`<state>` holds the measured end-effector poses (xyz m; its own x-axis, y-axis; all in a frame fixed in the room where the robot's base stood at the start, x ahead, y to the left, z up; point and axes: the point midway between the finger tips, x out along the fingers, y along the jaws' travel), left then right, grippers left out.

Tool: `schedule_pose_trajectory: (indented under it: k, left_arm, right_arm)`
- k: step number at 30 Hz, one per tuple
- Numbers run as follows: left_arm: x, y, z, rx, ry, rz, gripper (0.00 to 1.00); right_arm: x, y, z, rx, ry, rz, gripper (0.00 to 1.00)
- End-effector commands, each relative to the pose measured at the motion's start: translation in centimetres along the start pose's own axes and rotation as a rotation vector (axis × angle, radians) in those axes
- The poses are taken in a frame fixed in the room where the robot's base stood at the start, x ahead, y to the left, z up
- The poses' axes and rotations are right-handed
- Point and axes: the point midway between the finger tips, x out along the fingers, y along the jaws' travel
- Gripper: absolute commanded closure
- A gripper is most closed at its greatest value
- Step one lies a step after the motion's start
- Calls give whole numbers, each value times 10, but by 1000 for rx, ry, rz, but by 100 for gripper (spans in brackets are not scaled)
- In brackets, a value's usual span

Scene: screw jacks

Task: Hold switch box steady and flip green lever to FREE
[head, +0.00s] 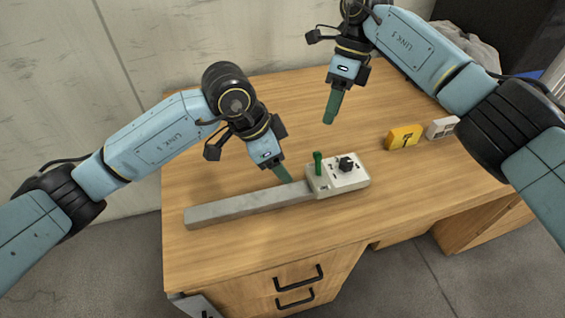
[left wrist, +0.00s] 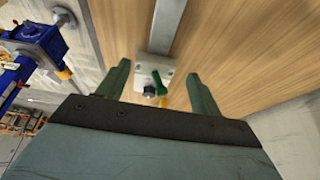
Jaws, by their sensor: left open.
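The white switch box (head: 348,180) sits on the desk at the right end of a grey bar (head: 235,207). Its green lever (head: 318,163) stands up near the left side, beside a black knob (head: 346,163). My left gripper (head: 285,175) is just left of the box, over the bar, pointing down. In the left wrist view its two fingers (left wrist: 158,78) are spread apart, with the box (left wrist: 144,64) and green lever (left wrist: 159,86) showing between them. Whether they touch the box is unclear. My right gripper (head: 329,117) hangs above the desk behind the box; its fingers overlap in view.
A yellow block (head: 404,138) and a small white block (head: 442,127) lie on the desk (head: 240,245) to the right of the box. The desk's front and left areas are clear. A blue device (left wrist: 40,45) shows at left in the left wrist view.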

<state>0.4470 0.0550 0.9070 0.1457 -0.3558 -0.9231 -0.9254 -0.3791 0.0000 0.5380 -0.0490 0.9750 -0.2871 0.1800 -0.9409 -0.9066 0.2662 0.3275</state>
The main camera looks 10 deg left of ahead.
Motion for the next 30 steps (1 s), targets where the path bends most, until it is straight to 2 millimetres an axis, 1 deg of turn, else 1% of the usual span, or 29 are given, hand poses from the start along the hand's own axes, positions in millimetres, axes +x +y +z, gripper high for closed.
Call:
schedule_pose_trajectory:
  k: [5,15,19,24,30]
  left_arm:
    - [19,0,0,-4,-6,-2,35]
    - [85,0,0,-3,-5,-3,35]
    - [107,0,1,-4,-4,-3,35]
    - [125,0,0,-3,-3,-2,35]
    - [132,0,0,-4,-2,-2,35]
  right_arm:
    - [0,0,0,0,0,0,64]
    - [0,0,0,0,0,0,64]
    - [0,0,0,0,0,0,64]
    - [0,0,0,0,0,0,64]
    - [0,0,0,0,0,0,64]
